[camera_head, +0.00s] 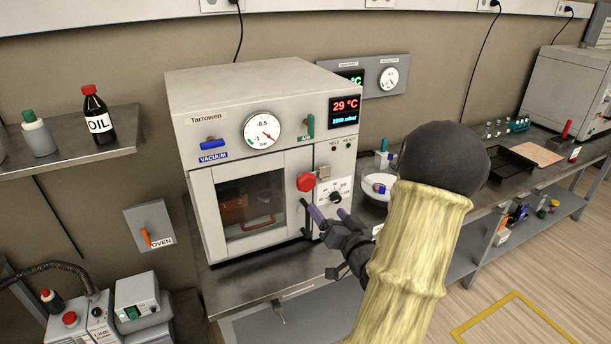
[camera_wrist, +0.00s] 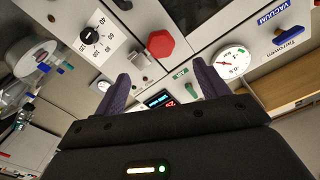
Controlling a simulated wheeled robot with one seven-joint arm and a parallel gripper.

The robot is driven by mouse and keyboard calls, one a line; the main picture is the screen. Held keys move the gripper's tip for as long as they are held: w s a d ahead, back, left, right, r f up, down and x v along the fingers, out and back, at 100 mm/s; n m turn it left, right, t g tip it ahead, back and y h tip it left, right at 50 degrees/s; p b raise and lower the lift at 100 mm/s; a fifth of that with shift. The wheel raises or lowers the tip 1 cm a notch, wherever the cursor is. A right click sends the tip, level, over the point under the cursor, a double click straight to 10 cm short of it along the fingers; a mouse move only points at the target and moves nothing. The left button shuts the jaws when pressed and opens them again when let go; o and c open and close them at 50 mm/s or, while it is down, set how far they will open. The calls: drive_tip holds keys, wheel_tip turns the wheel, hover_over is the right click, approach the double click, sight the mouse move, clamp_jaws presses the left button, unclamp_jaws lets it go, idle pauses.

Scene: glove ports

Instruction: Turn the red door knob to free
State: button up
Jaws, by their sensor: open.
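The red door knob (camera_head: 306,182) is on the front of the white vacuum oven (camera_head: 245,85), at the right edge of its windowed door. My gripper (camera_head: 328,214) is open and empty, just below and right of the knob in the head view. In the wrist view its two purple fingertips (camera_wrist: 158,80) stand apart, with the knob beyond them. No contact with the knob shows.
A temperature dial (camera_head: 336,197) sits right of the knob. A blue vacuum lever (camera_head: 213,144), a gauge (camera_head: 262,131) and a green lever (camera_head: 310,126) are higher on the oven. A white bowl-like device (camera_head: 376,188) stands right of the oven. A shelf (camera_head: 120,148) is at left.

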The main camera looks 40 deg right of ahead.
sight(308, 186)
drive_tip(key=p+x, duration=0.2)
drive_tip(key=x, duration=1.2)
drive_tip(key=shift+w+p, duration=0.3)
drive_tip(key=shift+p, duration=0.1)
drive_tip(key=c, duration=1.4)
drive_tip(key=shift+o, duration=0.2)
drive_tip(key=shift+w, duration=0.1)
